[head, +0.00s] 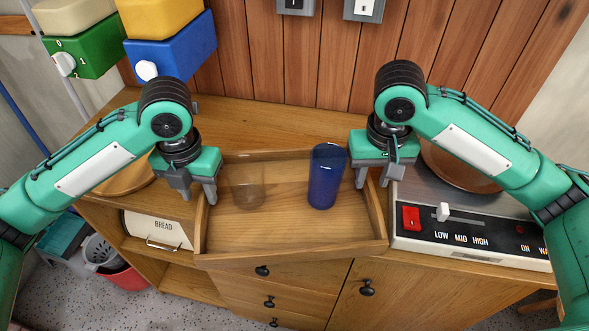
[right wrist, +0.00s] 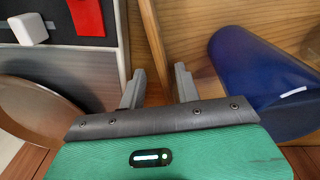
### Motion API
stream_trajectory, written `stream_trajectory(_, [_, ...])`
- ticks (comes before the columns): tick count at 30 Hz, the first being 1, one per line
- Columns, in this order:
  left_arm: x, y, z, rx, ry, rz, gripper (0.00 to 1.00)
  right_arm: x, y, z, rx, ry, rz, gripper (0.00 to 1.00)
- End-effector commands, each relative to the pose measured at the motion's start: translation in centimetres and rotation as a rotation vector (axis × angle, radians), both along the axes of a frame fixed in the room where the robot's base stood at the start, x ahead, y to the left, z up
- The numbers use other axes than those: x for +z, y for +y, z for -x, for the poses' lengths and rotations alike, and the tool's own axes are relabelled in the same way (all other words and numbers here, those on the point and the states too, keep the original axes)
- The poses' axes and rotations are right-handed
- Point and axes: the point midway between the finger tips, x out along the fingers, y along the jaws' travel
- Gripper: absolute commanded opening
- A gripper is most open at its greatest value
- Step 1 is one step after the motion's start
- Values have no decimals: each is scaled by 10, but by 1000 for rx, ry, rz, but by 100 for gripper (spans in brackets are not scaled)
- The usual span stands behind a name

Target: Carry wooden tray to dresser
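The wooden tray (head: 290,248) sits on a wooden cabinet top (head: 285,115), its front edge by the cabinet's front. A blue tumbler (head: 323,182) and a clear glass (head: 248,188) stand in it. My left gripper (head: 196,192) is open at the tray's left wall, fingers apart and seemingly to either side of it. My right gripper (head: 374,182) is open at the right wall. The right wrist view shows the wall (right wrist: 152,45) between its fingers (right wrist: 158,88), with gaps on both sides. I cannot tell whether this cabinet is the dresser.
A grey appliance with a LOW MID HIGH panel (head: 465,241) and a brown round plate (head: 455,168) are close right of the tray. A round wooden plate (head: 122,176) lies left. Green (head: 85,52) and blue (head: 175,48) dispensers hang upper left. A BREAD bin (head: 158,228) sits below.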

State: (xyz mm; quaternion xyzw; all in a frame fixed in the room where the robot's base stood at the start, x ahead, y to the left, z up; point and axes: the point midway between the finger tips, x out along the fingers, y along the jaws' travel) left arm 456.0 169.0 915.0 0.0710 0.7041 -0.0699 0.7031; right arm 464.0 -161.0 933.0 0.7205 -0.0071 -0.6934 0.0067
Motion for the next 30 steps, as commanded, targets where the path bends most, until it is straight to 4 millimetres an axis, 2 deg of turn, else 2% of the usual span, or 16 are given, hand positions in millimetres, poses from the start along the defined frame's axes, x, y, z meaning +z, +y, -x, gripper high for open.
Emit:
stream_trajectory(1, [-9, -1, 0, -1, -2, 2, 37, -23, 9, 9, 19, 39, -9, 33])
stream_trajectory(11, [-3, -2, 0, -3, -6, 7, 37, -24, 10, 10, 23, 41, -12, 33])
stream_trajectory(24, [50, 3, 2, -1, -11, 10, 37, -24, 10, 10, 24, 42, -12, 33])
stream_trajectory(30, [69, 4, 3, -1, -10, 10, 37, -24, 10, 10, 24, 42, -12, 33])
